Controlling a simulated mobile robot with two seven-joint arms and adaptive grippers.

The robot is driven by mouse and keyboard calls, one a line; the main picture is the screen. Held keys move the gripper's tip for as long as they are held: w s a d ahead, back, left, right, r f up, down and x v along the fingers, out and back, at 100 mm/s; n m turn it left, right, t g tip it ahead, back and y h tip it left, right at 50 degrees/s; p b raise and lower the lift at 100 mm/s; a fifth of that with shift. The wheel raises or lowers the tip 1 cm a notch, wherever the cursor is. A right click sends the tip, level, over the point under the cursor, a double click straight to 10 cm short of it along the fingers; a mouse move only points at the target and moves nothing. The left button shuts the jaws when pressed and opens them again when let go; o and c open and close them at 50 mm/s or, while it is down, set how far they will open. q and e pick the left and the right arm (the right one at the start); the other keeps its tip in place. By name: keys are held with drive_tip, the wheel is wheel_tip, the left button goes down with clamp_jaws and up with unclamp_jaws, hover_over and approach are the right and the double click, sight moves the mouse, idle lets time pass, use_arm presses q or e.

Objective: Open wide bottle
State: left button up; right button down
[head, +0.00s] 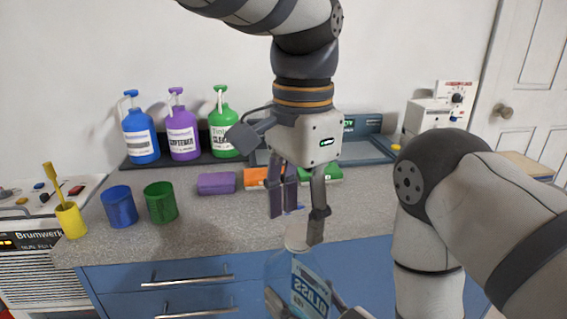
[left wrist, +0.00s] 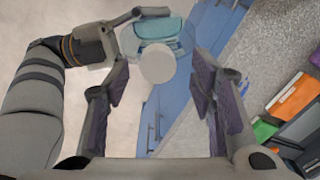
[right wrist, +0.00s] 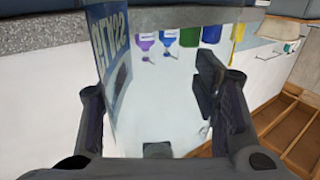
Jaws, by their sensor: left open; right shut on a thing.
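The wide bottle (head: 309,287) is clear with a blue-and-white label and stands roughly upright in front of the blue drawers, low in the head view. Its pale round cap (head: 297,238) is on top; the cap also shows in the left wrist view (left wrist: 157,63). My right gripper (head: 315,306) is shut around the bottle's body; in the right wrist view the label (right wrist: 108,55) is beside the left finger. My left gripper (head: 297,224) points down just above the cap, open, with its fingers apart and nothing between them.
The grey counter (head: 235,215) is behind the bottle. On it are a blue cup (head: 120,207), a green cup (head: 161,203), a purple block (head: 216,183) and an orange block (head: 257,177). Pump bottles (head: 183,135) stand at the back. Drawer handles (head: 187,281) stick out below.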

use_arm(q)
wheel_tip(320, 180, up, 3)
drive_tip(key=shift+f, duration=0.15)
drive_tip(key=shift+s+r, duration=0.1)
drive_tip(key=shift+r, duration=0.1)
drive_tip(key=shift+c, duration=0.4)
drive_tip(key=m, duration=0.5)
drive_tip(key=shift+s+d+r, duration=0.25)
drive_tip(key=shift+d, duration=0.1)
drive_tip(key=m, duration=0.3)
drive_tip(key=shift+r+m+g, duration=0.3)
drive_tip(key=shift+r+m, duration=0.1)
drive_tip(key=m, duration=0.1)
drive_tip(key=r+m, duration=0.1)
drive_tip(key=m, duration=0.2)
drive_tip(key=shift+w+a+r, duration=0.1)
drive_tip(key=shift+w+r, duration=0.05)
drive_tip(key=shift+w, duration=0.15)
drive_tip(key=shift+a+m, duration=0.1)
drive_tip(key=shift+m, duration=0.4)
wheel_tip(320, 180, down, 8)
drive_tip(key=shift+r, duration=0.1)
drive_tip(key=shift+c, duration=0.2)
